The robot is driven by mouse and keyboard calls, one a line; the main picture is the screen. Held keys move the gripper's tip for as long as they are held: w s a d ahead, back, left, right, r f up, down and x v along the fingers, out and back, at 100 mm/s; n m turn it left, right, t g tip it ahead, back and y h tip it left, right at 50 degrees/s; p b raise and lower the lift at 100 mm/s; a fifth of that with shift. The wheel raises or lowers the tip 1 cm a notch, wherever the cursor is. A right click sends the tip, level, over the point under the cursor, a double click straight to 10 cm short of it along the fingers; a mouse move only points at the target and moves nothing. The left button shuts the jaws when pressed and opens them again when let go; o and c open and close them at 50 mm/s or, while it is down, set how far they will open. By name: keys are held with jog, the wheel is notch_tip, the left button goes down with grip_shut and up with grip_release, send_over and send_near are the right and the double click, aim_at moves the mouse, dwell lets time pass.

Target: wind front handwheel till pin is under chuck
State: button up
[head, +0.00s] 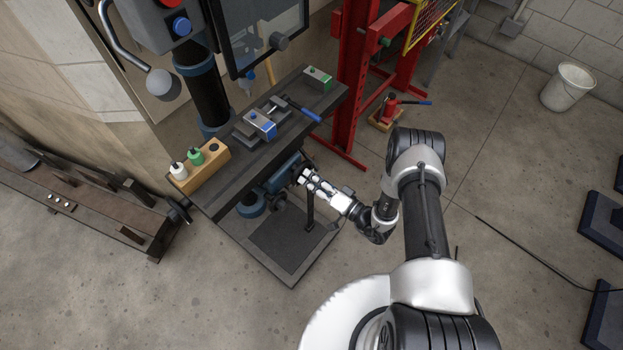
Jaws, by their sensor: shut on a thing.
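The machine's dark work table (225,192) stands left of centre in the head view. A vise with a blue part (260,123) and a blue-ended handle sits on it. My gripper (305,177) is at the table's front side, below the top, shut on what seems to be the front handwheel, beside a blue housing (281,177). The gripper covers most of the wheel, so its rim and crank are hard to make out. A side handwheel (179,211) is at the table's left end. I cannot make out the pin or the chuck; the guard screen (262,35) blocks part of that area.
A wooden block with white and green bottles (200,170) and a green box (318,78) are on the table. A red press frame (357,80) stands behind, with a red jack (388,109) near it. A white bucket (567,87) is far right.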

jog(key=n+p, duration=0.1)
jog(key=n, duration=0.4)
jog(key=shift+n, duration=0.3)
dwell(0.5)
jog(key=o, duration=1)
jog(key=shift+o, duration=0.2)
jog(key=v, duration=1.2)
